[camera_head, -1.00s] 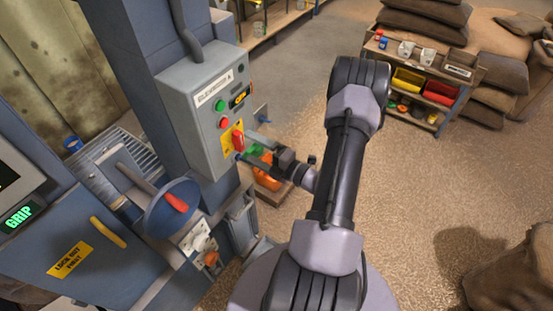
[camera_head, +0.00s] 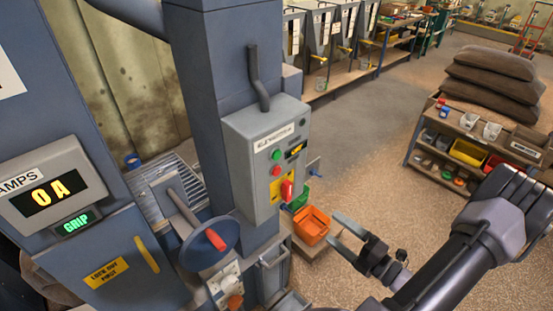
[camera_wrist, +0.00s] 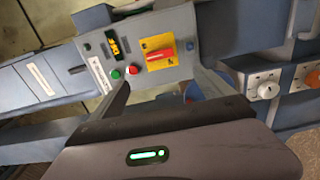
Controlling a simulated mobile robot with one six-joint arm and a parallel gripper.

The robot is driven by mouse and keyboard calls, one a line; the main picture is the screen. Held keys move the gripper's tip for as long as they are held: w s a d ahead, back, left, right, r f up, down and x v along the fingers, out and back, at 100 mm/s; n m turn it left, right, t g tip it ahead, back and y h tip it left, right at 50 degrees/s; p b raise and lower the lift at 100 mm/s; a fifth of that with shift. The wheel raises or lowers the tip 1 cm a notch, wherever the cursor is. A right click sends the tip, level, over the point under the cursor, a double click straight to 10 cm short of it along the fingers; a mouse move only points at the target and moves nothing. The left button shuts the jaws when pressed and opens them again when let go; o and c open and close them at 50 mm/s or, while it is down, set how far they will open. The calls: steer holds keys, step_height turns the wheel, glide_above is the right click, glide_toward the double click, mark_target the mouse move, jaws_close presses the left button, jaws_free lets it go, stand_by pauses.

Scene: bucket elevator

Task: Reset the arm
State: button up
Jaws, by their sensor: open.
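My gripper (camera_head: 338,234) is open and empty in the head view, to the right of the grey control box (camera_head: 245,170) and apart from it. My arm reaches in from the lower right. The box carries a red rotary switch (camera_head: 287,190) on a yellow plate, plus green and red buttons. In the wrist view, the spread fingers of my gripper (camera_wrist: 163,95) frame the lower part of the same box, with the red switch (camera_wrist: 158,55) lying crosswise in that tilted picture.
A blue handwheel (camera_head: 203,245) with a red grip is at the left. A wooden shelf (camera_head: 470,140) with bins stands at the right. The floor between is open.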

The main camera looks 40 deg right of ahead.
steer(key=w+a+r+n+g+y+b, duration=0.1)
steer(key=w+a+n+g+y+b, duration=0.25)
steer(key=a+n, duration=0.35)
steer(key=w+a+r+n+g+y+b, duration=0.1)
steer(key=w+a+n+g+y+b, duration=0.3)
steer(key=n, duration=0.4)
steer(key=s+a+n+g+h+b, duration=0.1)
steer(key=s+a+n+h+b, duration=0.1)
steer(key=a+n+b, duration=0.2)
steer(key=s+a+r+n+g+h+b, duration=0.1)
steer(key=s+a+n+g+h+b, duration=0.1)
steer(key=a+n, duration=0.8)
steer(key=s+a+n+g+h+b, duration=0.1)
steer(key=s+a+n+h+b, duration=0.2)
steer(key=n, duration=1.7)
steer(key=a+b, duration=0.2)
steer(key=a, duration=0.2)
steer(key=shift+r+g+b, duration=0.15)
steer(key=shift+g+b, duration=0.2)
